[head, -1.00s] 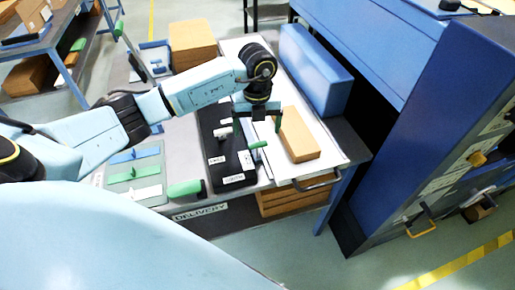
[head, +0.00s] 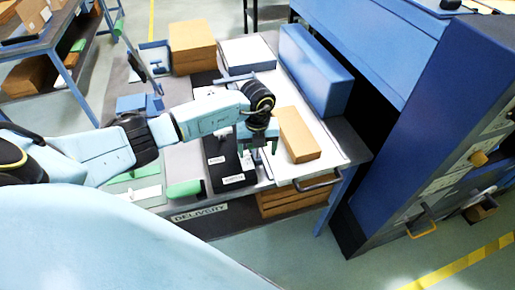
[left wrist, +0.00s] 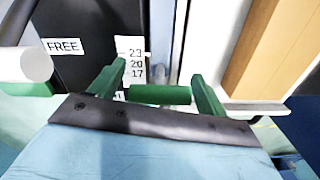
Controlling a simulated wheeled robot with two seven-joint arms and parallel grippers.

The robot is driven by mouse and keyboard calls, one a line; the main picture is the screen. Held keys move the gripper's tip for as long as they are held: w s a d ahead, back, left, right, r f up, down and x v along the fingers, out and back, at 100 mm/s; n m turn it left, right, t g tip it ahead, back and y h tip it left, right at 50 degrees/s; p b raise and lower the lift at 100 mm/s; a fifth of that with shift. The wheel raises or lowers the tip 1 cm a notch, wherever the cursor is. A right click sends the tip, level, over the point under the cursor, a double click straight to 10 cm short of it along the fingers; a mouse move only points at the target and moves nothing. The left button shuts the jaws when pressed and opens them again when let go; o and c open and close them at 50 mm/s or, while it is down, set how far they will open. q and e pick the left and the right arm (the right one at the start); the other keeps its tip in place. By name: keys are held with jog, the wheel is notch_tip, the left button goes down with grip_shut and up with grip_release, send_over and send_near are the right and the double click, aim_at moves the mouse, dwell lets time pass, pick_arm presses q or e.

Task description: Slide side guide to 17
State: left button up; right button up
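The side guide's green handle (left wrist: 160,95) shows in the left wrist view, lying crosswise between the fingers of my left gripper (left wrist: 158,82). The fingers are apart, with small gaps seeming to remain at the handle's ends. A white scale plate (left wrist: 133,66) reads 23, 20, 17 from top to bottom, just beyond the handle; a lower mark is partly covered. In the head view my left gripper (head: 259,146) points down over the right edge of the black panel (head: 219,158) and hides the handle. My right gripper is not in view.
A white knob (left wrist: 25,65) stands left of the gripper by a FREE label (left wrist: 62,46). A brown block (head: 298,135) lies on the white tray (head: 325,155) close to its right. A long blue block (head: 315,72) and the blue machine (head: 420,130) stand farther right.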

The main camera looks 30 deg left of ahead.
pick_arm(q)
jog(key=c, duration=1)
jog(key=shift+s+d+r+p, duration=0.1)
jog(key=shift+s+d+p, duration=0.45)
jog(key=shift+p, duration=0.15)
jog(key=shift+w, duration=0.1)
jog(key=o, duration=1.4)
jog(key=shift+c, duration=0.2)
notch_tip(320, 180, up, 13)
jog(key=shift+r, duration=0.1)
